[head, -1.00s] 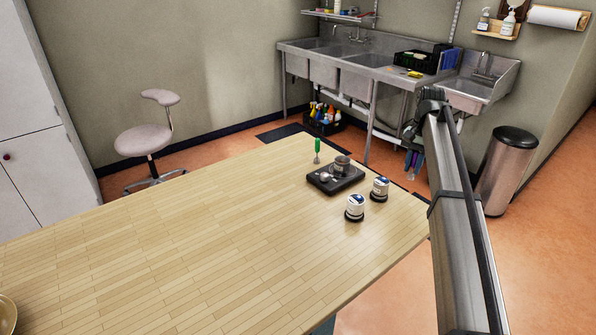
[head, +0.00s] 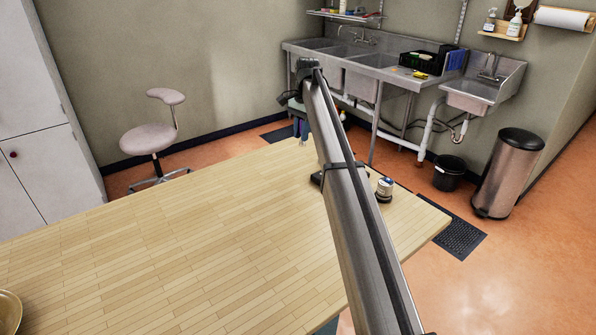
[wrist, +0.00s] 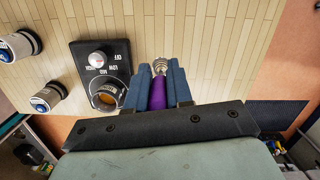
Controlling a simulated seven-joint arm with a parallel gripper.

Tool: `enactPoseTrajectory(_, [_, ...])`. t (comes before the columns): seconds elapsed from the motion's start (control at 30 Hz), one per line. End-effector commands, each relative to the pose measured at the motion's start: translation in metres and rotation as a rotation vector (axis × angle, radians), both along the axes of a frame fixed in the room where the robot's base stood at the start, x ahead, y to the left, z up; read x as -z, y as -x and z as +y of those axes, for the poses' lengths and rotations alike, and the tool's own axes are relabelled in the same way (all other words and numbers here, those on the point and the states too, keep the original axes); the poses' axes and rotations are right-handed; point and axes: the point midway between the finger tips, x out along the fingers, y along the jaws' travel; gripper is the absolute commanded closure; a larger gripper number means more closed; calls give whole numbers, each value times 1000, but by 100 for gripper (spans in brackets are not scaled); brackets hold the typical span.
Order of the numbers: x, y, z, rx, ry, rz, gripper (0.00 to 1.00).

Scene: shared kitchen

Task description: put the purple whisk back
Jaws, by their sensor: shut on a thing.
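The purple whisk (wrist: 158,93) is between the blue fingers of my gripper (wrist: 158,88) in the wrist view. Its purple handle is gripped and a bit of its metal wire end shows beyond the fingertips. In the head view my gripper (head: 301,127) is at the far edge of the wooden table, left of the arm. The whisk cannot be made out there. In the wrist view the gripper is beside a black device with a dial (wrist: 83,54) and a round cup-like opening.
Two white jars with black bases, one nearer (wrist: 47,98) and one farther (wrist: 19,45), stand beside the black device. Most of the wooden table (head: 180,240) is clear. A sink counter (head: 385,68) stands behind.

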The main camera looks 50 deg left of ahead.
Motion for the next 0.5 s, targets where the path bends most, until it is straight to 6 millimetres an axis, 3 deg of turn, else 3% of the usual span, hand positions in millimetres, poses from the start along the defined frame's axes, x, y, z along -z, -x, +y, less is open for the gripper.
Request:
enactPoseTrajectory(0.23, [10,10,10,4,1,2,100])
enactPoseTrajectory(0.5, [51,10,9,4,2,2,100])
